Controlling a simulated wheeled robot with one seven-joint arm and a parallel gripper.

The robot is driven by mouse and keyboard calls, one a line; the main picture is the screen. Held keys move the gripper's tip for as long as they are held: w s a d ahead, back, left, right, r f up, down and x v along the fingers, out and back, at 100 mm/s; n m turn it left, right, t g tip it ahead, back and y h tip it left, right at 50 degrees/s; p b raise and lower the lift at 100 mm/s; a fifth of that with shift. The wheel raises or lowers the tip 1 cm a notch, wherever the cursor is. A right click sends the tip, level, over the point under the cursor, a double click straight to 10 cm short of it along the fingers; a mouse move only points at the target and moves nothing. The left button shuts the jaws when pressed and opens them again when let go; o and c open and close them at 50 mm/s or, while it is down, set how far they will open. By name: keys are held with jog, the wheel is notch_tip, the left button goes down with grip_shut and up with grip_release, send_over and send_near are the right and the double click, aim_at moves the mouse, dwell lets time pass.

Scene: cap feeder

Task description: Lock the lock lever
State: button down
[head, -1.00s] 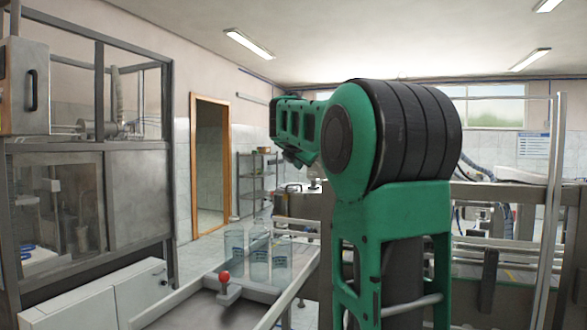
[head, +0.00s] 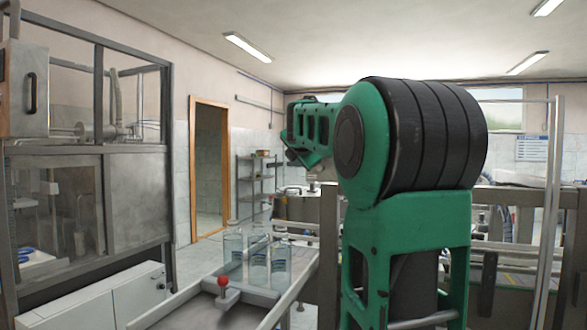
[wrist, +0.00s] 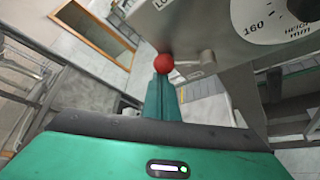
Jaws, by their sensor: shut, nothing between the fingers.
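The lock lever (wrist: 190,64) shows in the wrist view as a short grey arm with a red ball knob (wrist: 163,63) at its left end. It sits on a grey panel (wrist: 200,25) below a partly cut-off label. The lever arm lies nearly level in this picture. My gripper (wrist: 162,80) is shut and empty, its green fingers pointing up at the knob. The fingertips meet the knob's lower edge in the picture; I cannot tell whether they touch. In the head view my arm hides the gripper, and I cannot make out this lever.
A white height dial (wrist: 268,18) is right of the lever. In the head view, another red knob (head: 223,281) stands on a metal table edge by several clear bottles (head: 256,258). A framed machine cabinet (head: 85,185) stands left; a doorway (head: 208,168) is behind.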

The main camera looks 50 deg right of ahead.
jog(key=s+d+r+m+t+h, duration=0.1)
jog(key=s+d+r+m+t, duration=0.1)
jog(key=s+r+m+t, duration=0.2)
jog(key=m+t, duration=0.1)
jog(key=m, duration=0.2)
jog(key=shift+s+m+h, duration=0.25)
jog(key=shift+m+h, duration=0.05)
jog(key=shift+s, duration=0.1)
dwell(0.6)
jog(key=w+a, duration=0.3)
jog(key=w, duration=0.1)
jog(key=v, duration=1)
jog(key=shift+s+d+r, duration=0.15)
jog(key=shift+s+d, duration=0.1)
